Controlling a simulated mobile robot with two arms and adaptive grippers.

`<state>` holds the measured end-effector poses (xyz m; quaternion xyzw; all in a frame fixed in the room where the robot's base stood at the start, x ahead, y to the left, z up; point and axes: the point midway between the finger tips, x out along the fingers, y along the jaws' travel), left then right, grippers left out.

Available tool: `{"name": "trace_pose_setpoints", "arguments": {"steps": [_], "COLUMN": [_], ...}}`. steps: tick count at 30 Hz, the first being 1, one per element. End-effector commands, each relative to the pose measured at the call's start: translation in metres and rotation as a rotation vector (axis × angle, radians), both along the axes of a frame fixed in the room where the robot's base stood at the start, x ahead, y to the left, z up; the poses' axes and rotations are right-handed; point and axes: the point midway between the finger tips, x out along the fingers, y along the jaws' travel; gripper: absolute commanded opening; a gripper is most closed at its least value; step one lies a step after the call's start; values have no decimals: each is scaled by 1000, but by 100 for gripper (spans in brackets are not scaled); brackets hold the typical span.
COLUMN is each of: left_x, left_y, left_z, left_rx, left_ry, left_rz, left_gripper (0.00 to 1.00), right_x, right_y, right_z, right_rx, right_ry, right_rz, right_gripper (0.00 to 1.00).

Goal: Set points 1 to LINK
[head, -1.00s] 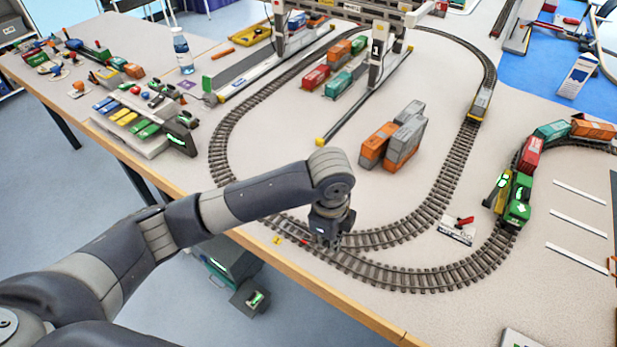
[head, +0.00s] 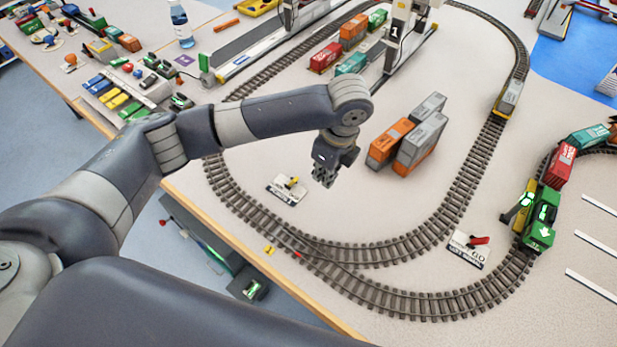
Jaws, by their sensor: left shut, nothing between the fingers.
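The track junction (head: 306,256) lies near the front table edge, where two track curves meet. A small red piece is on it, and a small yellow marker (head: 269,250) lies beside it. A white plate with a yellow lever (head: 291,184) sits inside the loop; its lettering is too small to read. My left gripper (head: 324,184) is shut and empty, fingers pointing down, to the right of that plate and apart from its lever. Another white plate with a red lever (head: 470,246) and the word GO lies near the right curve.
A green locomotive (head: 541,222) with red and teal wagons stands on the right track. Orange and grey containers (head: 407,143) stand inside the loop, right of my gripper. A crane leg (head: 397,48) rises behind.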

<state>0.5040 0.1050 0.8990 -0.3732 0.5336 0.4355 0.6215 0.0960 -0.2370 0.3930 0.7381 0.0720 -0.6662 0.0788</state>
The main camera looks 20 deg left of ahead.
Motion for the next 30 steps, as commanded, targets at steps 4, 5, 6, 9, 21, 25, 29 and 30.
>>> {"name": "trace_pose_setpoints", "arguments": {"steps": [4,5,6,9,21,25,29,30], "left_x": [0,0,0,0,5,13,16,16], "left_y": [0,1,1,3,15,33,43,45], "left_z": [-2,-3,-6,-19,-100,-85,-81,-81], "left_rx": [0,0,2,1,2,1,0,0], "left_ry": [0,1,1,3,1,-3,-2,-2], "left_rz": [1,1,1,2,2,4,2,2], "left_gripper": [0,0,0,0,0,0,0,0], "right_x": [-25,-28,-30,-28,5,0,-7,-9], "right_y": [-1,-1,-1,-1,6,6,5,5], "right_z": [-1,-1,-1,1,11,21,24,24], "right_rx": [-3,-3,-3,-3,7,7,6,6], "right_ry": [37,40,43,39,-11,0,10,13], "right_rz": [1,1,1,2,2,2,2,2], "right_gripper": [40,40,40,40,40,40,40,40]}}
